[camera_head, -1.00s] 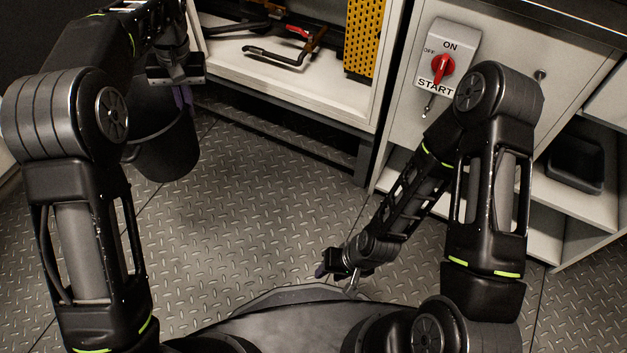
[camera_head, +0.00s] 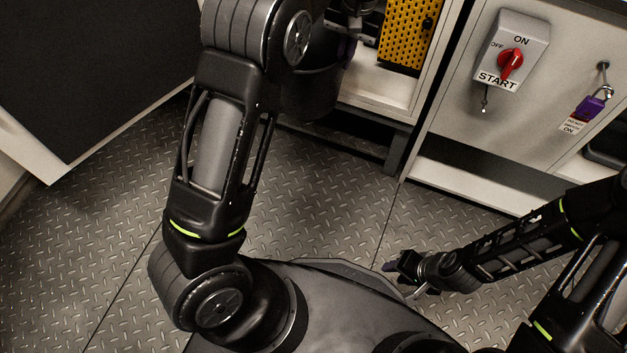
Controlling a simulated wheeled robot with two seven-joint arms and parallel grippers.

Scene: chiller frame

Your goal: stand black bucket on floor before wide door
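The black bucket (camera_head: 308,92) is at the upper middle, partly hidden behind my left arm. My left gripper (camera_head: 350,42) is at its right side by the rim; a purple finger pad shows there, and the bucket has moved along with this gripper. The grip itself is mostly hidden. A large dark panel with a pale edge (camera_head: 95,75) stands at the upper left; I cannot tell whether it is the wide door. My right gripper (camera_head: 398,272) is low over the floor at the lower middle, away from the bucket, too small to read its fingers.
A pale cabinet with a yellow perforated panel (camera_head: 406,32) stands behind the bucket. To its right are a red switch (camera_head: 510,64) and a purple padlock (camera_head: 590,106) with a tag. The patterned metal floor (camera_head: 110,220) is clear at the left.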

